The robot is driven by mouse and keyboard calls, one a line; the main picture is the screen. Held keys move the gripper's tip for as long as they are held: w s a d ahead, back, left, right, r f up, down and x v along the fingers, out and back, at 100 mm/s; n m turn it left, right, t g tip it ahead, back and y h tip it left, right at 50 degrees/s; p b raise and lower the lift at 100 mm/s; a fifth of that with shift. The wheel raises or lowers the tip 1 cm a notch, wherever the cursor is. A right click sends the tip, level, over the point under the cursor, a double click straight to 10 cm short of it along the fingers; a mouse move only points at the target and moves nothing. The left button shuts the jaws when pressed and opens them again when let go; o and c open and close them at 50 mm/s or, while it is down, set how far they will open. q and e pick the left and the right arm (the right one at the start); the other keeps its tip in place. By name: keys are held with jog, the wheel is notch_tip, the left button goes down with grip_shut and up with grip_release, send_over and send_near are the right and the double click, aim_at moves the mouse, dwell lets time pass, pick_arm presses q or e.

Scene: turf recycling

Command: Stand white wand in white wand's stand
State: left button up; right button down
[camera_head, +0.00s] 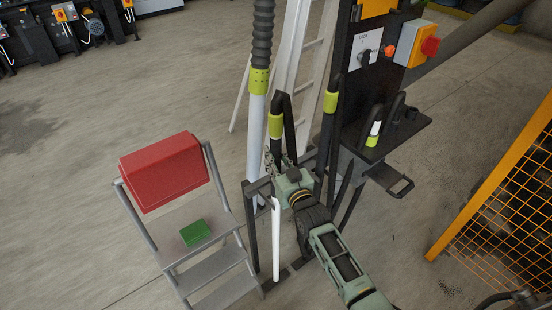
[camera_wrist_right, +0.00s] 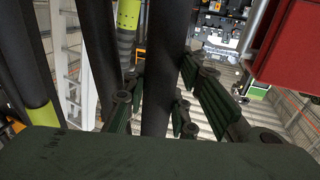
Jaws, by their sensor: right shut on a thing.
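My right gripper (camera_head: 284,168) is shut on the black upper tube of a wand, whose dark tube (camera_wrist_right: 165,60) passes between the fingers in the wrist view. Above the gripper is its black handle with a yellow-green band (camera_head: 276,125). Below, a white lower tube (camera_head: 276,240) hangs nearly upright and looks like the same wand's end. A dark metal stand (camera_head: 251,235) is directly behind and beside it. I cannot tell whether the wand's lower end touches the stand or floor. My left gripper is not in view.
A white pole (camera_head: 256,130) with a corrugated hose (camera_head: 263,35) and another black wand (camera_head: 329,110) stand close by. A step (camera_head: 215,270) with a red box (camera_head: 163,170) is left. A control post (camera_head: 355,75) and orange fence (camera_head: 500,190) are right. Floor at left is open.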

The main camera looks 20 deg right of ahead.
jog(key=shift+f, duration=0.1)
dwell(0.5)
jog(key=c, duration=1.5)
grip_release()
jog(key=shift+o, duration=0.7)
jog(key=shift+f, duration=0.1)
jog(key=shift+o, duration=0.8)
jog(key=shift+s+f, duration=0.1)
jog(key=shift+f, duration=0.2)
jog(key=shift+o, duration=0.9)
jog(key=shift+r, duration=0.15)
jog(key=shift+s, duration=0.1)
